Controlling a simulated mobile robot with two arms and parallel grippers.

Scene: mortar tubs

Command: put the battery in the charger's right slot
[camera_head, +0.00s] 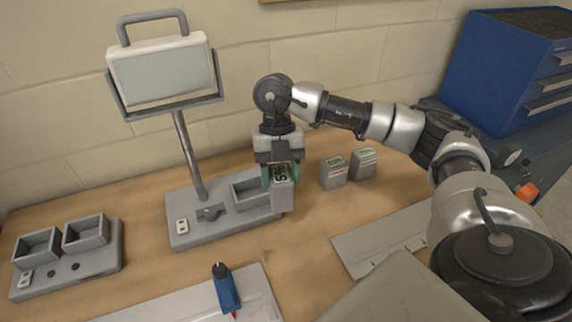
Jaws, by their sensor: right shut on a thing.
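My right gripper (281,175) points down and is shut on a grey battery (284,198) with a dark label. The battery is upright at the right end of the lamp stand's base, beside its open grey box; I cannot tell whether it touches the base. A grey unit with two open square slots, which looks like the charger (105,262), lies at the far left of the bench. Its right slot (86,232) and left slot (37,248) both look empty. My left gripper is not in view.
The lamp stand (196,232) with a tall post and a light panel (160,72) stands between the charger and the gripper. Two more batteries (334,175) (364,163) stand to the right. A blue tool (226,290) lies in front. A blue drawer cabinet (500,75) is at back right.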

